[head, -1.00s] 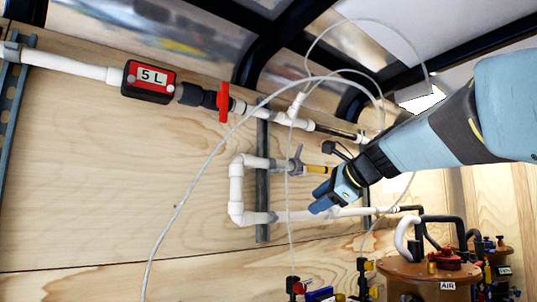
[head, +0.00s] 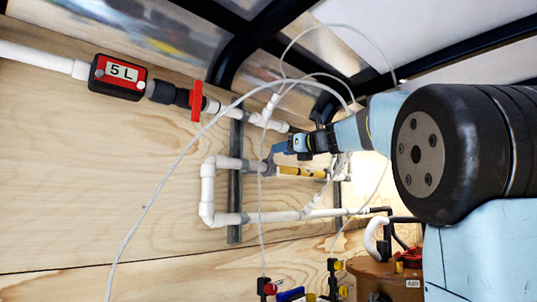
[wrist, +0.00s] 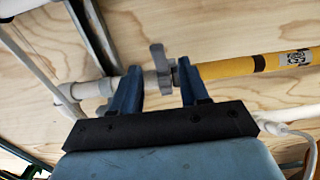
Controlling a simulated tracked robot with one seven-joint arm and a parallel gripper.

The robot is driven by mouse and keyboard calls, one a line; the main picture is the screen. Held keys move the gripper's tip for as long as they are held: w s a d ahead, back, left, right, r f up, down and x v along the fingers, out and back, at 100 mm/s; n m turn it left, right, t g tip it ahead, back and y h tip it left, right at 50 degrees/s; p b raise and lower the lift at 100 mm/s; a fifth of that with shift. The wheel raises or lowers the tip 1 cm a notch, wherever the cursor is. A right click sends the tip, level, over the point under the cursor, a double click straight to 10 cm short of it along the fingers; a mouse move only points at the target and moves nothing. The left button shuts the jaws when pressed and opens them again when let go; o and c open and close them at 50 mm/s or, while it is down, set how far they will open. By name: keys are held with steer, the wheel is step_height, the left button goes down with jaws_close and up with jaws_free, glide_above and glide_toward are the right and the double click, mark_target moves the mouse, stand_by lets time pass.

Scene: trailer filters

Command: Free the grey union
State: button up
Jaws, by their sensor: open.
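A grey fitting with a thin upright wing (wrist: 158,62), apparently the grey union, sits in the pipe run on the wooden wall, between the white pipe end and a yellow tube (wrist: 250,65). In the head view it shows small (head: 267,165) beside the yellow tube (head: 300,171). My gripper (wrist: 157,82) is open and empty in the wrist view, one blue finger on each side of the fitting. Whether the fingers touch it I cannot tell. In the head view my gripper (head: 279,150) is at the fitting, its fingertips partly merged with the pipework.
A black and red "5 L" box (head: 117,75) and a red valve handle (head: 196,101) are on the upper pipe. A white hose (head: 190,140) loops across. Vertical grey struts (head: 235,190) back the pipes. A copper-coloured tank (head: 385,275) stands lower right.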

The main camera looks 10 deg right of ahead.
mark_target(269, 158)
steer(key=x, duration=0.7)
steer(key=shift+w+a, duration=0.15)
steer(key=shift+w, duration=0.05)
steer(key=shift+c, duration=0.3)
jaws_close()
